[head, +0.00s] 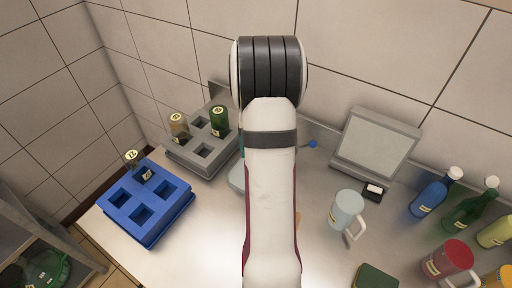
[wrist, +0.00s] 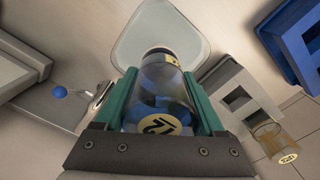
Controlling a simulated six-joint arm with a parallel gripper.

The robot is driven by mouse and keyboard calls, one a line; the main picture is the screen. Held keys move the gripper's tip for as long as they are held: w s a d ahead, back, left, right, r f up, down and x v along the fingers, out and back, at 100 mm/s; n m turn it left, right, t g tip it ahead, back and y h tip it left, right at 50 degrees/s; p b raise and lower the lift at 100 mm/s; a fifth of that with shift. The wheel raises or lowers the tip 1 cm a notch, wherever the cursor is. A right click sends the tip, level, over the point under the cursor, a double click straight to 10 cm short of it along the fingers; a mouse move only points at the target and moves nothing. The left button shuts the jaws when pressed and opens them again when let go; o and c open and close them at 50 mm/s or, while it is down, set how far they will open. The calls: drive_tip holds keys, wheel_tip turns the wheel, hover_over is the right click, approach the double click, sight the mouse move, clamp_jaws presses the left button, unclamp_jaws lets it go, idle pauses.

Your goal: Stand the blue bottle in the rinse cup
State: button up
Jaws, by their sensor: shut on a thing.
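In the wrist view my gripper (wrist: 163,82) has its two green fingers shut on a glassy, blue-tinted bottle (wrist: 165,97). The bottle's yellow-labelled end faces the camera. Its far end points at a pale, rounded, translucent container (wrist: 135,45), which may be the rinse cup. I cannot tell whether the bottle is inside it, touching it or above it.
A pale mug (head: 347,208), a grey panel (head: 376,143) and several coloured containers are at the right.

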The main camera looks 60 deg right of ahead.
drive_tip(key=shift+f, duration=0.45)
drive_tip(key=o, duration=1.5)
drive_tip(key=shift+r, duration=4.55)
